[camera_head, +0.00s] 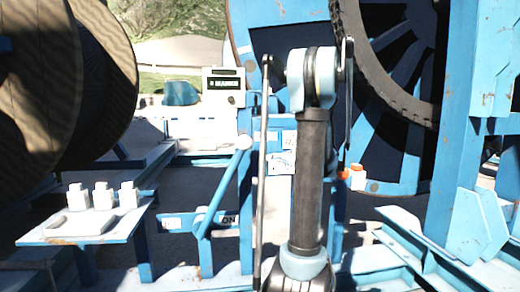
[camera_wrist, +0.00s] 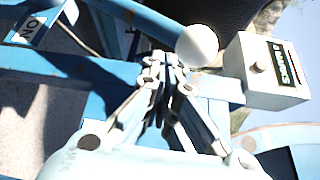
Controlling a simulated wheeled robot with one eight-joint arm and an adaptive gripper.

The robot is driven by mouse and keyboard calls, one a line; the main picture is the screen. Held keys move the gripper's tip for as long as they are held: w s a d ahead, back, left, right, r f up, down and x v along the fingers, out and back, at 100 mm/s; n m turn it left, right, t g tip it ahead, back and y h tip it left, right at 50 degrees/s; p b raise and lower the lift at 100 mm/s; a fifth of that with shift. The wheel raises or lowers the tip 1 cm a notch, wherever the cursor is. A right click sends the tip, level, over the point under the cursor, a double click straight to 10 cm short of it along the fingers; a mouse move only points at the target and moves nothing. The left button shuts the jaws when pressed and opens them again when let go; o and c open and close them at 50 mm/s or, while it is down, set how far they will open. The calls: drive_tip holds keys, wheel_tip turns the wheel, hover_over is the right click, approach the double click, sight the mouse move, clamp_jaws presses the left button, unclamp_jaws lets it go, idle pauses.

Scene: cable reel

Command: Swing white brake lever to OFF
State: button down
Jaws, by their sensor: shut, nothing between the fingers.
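The brake lever (camera_head: 224,190) is a blue bar with a pale round knob (camera_head: 243,142) at its upper end. It leans to the right from its pivot, toward the side with the ON label (camera_head: 228,220). In the wrist view the knob (camera_wrist: 197,45) is a white ball, and the ON label (camera_wrist: 25,30) is at the upper left. My gripper (camera_wrist: 165,62) is shut and empty, its tips just beside the knob and the lever's end. I cannot tell whether they touch. In the head view my arm hides the gripper.
A grey control box (camera_head: 224,87) stands above the lever; it is close to the gripper in the wrist view (camera_wrist: 262,95). A big cable reel (camera_head: 95,80) is at the left, above a shelf (camera_head: 95,232) with white blocks. Blue frame posts (camera_head: 457,120) stand at the right.

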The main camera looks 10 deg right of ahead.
drive_tip(key=w+d+r+t+y, duration=0.1)
drive_tip(key=w+d+t, duration=0.1)
drive_tip(key=d, duration=0.5)
drive_tip(key=shift+w+d+r+m, duration=0.2)
drive_tip(key=shift+w+r+m, duration=0.2)
drive_tip(key=shift+w, duration=0.15)
drive_tip(key=shift+w+a+y, duration=0.1)
drive_tip(key=shift+y, duration=0.2)
drive_tip(key=s+a+x, duration=0.1)
drive_tip(key=s+x, duration=0.1)
drive_tip(key=x, duration=1)
drive_tip(key=shift+a+r, duration=0.25)
drive_tip(key=shift+a, duration=0.25)
